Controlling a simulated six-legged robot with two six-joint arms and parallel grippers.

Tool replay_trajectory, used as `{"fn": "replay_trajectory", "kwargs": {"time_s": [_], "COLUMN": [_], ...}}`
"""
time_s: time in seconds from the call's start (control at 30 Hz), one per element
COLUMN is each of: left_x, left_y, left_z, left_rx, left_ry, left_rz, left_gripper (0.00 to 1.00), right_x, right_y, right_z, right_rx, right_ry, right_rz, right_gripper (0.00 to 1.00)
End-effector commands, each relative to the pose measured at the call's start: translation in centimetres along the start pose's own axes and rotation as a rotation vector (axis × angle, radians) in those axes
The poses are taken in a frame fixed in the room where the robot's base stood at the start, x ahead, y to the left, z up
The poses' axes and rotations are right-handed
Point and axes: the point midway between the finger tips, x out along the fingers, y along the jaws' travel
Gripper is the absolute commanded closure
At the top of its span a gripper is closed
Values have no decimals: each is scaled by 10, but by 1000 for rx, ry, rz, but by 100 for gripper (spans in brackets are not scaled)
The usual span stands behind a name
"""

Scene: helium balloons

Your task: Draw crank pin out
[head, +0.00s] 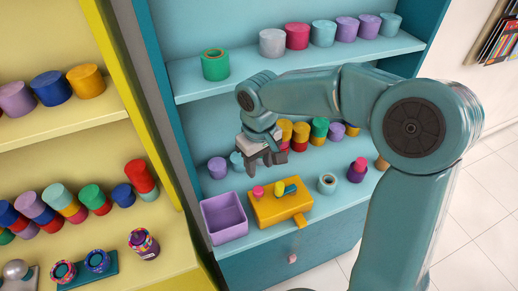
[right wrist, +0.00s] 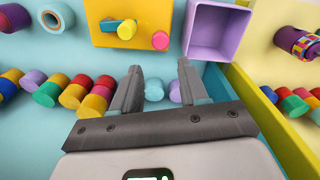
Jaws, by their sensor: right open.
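A yellow block (head: 268,209) lies on the teal shelf, with a pink round-headed peg (head: 258,192) and a teal-and-yellow crank-like piece (head: 280,188) on its top. Which of these is the crank pin I cannot tell for sure. My right gripper (head: 267,159) is above and behind the block, apart from it. In the right wrist view the jaws (right wrist: 161,75) are open with nothing between them. The yellow block (right wrist: 101,36), the teal-and-yellow piece (right wrist: 127,29) and the pink peg (right wrist: 160,40) show beyond the fingertips. My left gripper is not in view.
An open purple bin (head: 224,230) stands left of the block. Several coloured cylinders line the shelf behind.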

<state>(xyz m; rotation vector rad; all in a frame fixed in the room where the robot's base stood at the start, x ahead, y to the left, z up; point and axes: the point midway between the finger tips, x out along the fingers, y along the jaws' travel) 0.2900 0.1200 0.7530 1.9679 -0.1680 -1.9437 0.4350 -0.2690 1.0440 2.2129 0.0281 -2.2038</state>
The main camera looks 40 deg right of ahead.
Motion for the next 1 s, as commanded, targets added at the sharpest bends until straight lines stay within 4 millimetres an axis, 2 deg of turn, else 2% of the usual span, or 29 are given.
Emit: {"fn": "replay_trajectory", "kwargs": {"time_s": [0.1,0.3,1.0], "left_x": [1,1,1], "left_y": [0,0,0], "left_z": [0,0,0], "left_rx": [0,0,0], "left_ry": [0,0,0], "left_rz": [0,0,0], "left_gripper": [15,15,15], "right_x": [-27,-51,-55], "right_y": [0,0,0], "right_z": [-1,-1,0], "right_rx": [1,0,0], "right_ry": [5,2,0], "right_rz": [0,0,0], "right_gripper": [56,56,56]}}
